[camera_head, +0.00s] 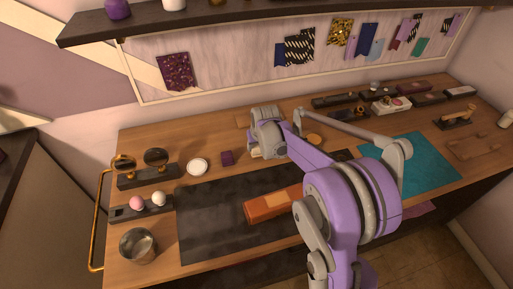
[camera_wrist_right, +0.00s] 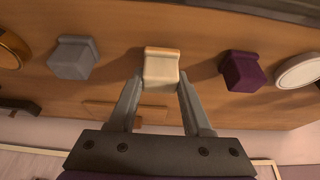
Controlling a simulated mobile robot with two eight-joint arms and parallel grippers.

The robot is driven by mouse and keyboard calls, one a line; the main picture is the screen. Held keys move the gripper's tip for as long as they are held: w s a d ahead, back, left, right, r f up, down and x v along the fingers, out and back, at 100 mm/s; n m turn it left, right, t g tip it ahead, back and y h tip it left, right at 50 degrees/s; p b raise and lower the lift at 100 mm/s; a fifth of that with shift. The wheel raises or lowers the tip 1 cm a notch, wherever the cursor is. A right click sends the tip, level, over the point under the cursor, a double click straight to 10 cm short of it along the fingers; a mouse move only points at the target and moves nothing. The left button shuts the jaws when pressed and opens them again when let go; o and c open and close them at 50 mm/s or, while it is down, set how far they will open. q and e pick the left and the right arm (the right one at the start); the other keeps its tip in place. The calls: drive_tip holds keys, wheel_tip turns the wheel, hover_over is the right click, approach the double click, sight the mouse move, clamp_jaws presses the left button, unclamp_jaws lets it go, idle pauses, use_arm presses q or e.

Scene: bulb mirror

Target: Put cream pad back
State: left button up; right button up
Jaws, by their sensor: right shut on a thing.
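The cream pad (camera_wrist_right: 161,70) is a small block with a wider end, in the middle of the right wrist view. My right gripper (camera_wrist_right: 160,88) is shut on it, one grey finger on each side. In the head view my right gripper (camera_head: 259,150) is at the middle of the table, behind the dark mat, and largely hides the pad. Whether the pad touches the table is hard to tell. A purple pad (camera_wrist_right: 242,71) and a grey pad (camera_wrist_right: 74,58) stand apart on either side of it. My left gripper is not in view.
A white round dish (camera_head: 197,166) is left of the purple pad (camera_head: 227,158). An orange-brown box (camera_head: 273,205) lies on the dark mat (camera_head: 205,215). A metal cup (camera_head: 138,246) stands at the front left. A teal mat (camera_head: 433,172) lies at the right.

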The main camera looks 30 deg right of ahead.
drive_tip(key=shift+f, duration=0.45)
drive_tip(key=shift+f, duration=0.2)
drive_tip(key=o, duration=1.2)
drive_tip(key=shift+r, duration=0.2)
drive_tip(key=v, duration=1.1)
drive_tip(key=s+a, duration=0.4)
drive_tip(key=s, duration=0.2)
drive_tip(key=s+a+f+n, duration=0.1)
drive_tip(key=s+a, duration=0.3)
drive_tip(key=s, duration=0.3)
drive_tip(key=s+a+f+n, duration=0.1)
drive_tip(key=s+a, duration=0.3)
drive_tip(key=s, duration=0.2)
drive_tip(key=shift+s+t+y+p, duration=0.25)
drive_tip(key=shift+t+y+p, duration=0.15)
drive_tip(key=shift+n, duration=0.4)
drive_tip(key=s+f, duration=0.1)
drive_tip(key=s, duration=0.1)
drive_tip(key=s+a+f, duration=0.1)
drive_tip(key=s, duration=0.1)
drive_tip(key=s+a+f, duration=0.1)
drive_tip(key=s, duration=0.1)
drive_tip(key=shift+s+a+f, duration=0.1)
drive_tip(key=shift+s+f, duration=0.1)
drive_tip(key=shift+f, duration=0.2)
